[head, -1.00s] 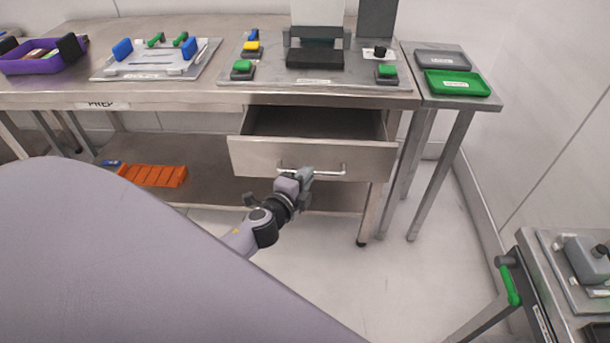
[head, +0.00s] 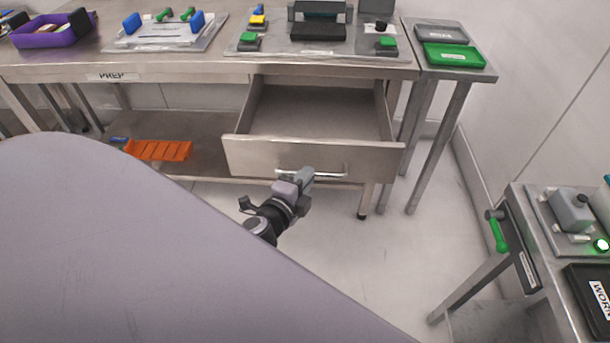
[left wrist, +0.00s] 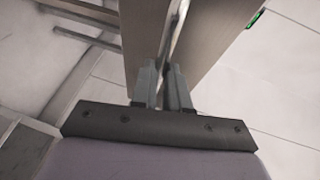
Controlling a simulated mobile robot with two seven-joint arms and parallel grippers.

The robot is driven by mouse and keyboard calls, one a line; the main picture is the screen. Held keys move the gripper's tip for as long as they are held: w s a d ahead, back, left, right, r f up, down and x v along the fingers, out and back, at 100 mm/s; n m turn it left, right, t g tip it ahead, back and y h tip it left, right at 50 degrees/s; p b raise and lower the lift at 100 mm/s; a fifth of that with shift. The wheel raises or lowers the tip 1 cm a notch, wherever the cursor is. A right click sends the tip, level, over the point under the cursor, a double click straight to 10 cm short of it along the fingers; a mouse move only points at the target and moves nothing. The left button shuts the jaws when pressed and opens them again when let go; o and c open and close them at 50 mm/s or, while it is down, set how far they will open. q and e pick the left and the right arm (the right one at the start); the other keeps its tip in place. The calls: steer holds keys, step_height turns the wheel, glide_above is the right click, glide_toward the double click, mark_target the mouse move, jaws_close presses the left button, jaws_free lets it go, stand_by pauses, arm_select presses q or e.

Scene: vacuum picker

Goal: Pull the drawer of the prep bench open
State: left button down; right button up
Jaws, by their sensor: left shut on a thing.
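The prep bench (head: 190,66) stands across the back, with a "PREP" label on its front edge. Its drawer (head: 245,155) is pulled well out, and its inside looks empty. A bar handle (head: 330,174) runs across the drawer front. My left gripper (head: 306,177) is shut on the left part of the handle. In the left wrist view, the two fingers (left wrist: 168,88) close around the handle bar (left wrist: 178,35) beside the drawer front (left wrist: 215,40). The fingers hide part of the handle. My right gripper is not in view.
On the bench top are a purple bin (head: 52,35), a white board with blue blocks (head: 165,32) and a grey fixture plate (head: 320,47). A side stand holds a green tray (head: 453,55). An orange rack (head: 158,150) sits on the lower shelf. Another table (head: 560,240) stands at right.

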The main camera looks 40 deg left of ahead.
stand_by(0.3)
arm_select(q)
steer(key=c, duration=1.1)
jaws_free()
steer(key=shift+s, duration=0.1)
steer(key=shift+v, duration=3.5)
steer(key=shift+d, duration=0.1)
steer(key=s+d+n+g+h+p, duration=0.1)
steer(key=s+d+n+p, duration=0.1)
steer(key=s+d+n, duration=0.1)
steer(key=s+d+f+n+g+h+p, duration=0.1)
steer(key=s+d+n+g+h+p, duration=0.1)
steer(key=s+n+p, duration=0.1)
steer(key=s+d+n+g+h+p, duration=0.1)
steer(key=s+d+n+g+p, duration=0.1)
steer(key=n, duration=0.5)
steer(key=shift+s+d+f+h+p, duration=0.15)
steer(key=shift+s+d+p, duration=0.25)
steer(key=shift+s, duration=0.25)
steer(key=shift+s+d+f+h+p, duration=0.15)
steer(key=shift+s+d+p, duration=0.25)
steer(key=shift+s, duration=0.25)
